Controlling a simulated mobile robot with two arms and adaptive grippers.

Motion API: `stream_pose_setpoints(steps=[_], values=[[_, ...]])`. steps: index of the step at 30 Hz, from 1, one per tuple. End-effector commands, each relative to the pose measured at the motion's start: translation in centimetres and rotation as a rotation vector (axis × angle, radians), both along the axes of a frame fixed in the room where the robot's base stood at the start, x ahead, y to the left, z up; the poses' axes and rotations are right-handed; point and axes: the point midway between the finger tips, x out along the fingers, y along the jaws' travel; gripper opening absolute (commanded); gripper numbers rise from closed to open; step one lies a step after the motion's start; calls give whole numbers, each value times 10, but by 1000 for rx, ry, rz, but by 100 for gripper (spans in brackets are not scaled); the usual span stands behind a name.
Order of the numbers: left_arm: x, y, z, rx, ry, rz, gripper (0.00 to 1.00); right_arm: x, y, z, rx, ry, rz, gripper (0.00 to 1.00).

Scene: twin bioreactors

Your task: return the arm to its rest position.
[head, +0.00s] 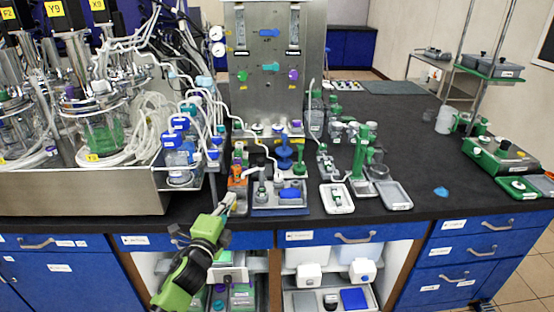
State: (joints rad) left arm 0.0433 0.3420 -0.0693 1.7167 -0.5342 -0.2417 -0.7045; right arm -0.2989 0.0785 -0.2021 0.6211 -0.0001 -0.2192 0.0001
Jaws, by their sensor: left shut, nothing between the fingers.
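My left gripper (229,199) shows at the bottom middle, on a green and black arm that reaches up from the lower edge. Its fingers are shut with nothing between them. The fingertips are close to the front edge of the black bench (330,223), just left of a blue tray (262,209) with small parts on it. I cannot tell whether they touch anything. My right gripper is not in view.
Bioreactor vessels (105,132) and tubing stand in a steel tray (80,192) at left. A steel panel (268,85) rises behind the blue tray. White trays (395,195) lie right of it. Bare bench top lies farther right, around a small blue piece (441,191). Blue drawers (355,237) are below.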

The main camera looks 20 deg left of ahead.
Motion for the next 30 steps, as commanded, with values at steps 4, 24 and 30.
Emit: stream_pose_setpoints(steps=[4,24,30], values=[[-6,-1,-7,-38,20,14,0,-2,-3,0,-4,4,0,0],[-288,-84,-164,-1085,782,613,0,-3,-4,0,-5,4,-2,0],[-350,-107,-167,-1197,926,738,0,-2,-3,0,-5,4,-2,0]])
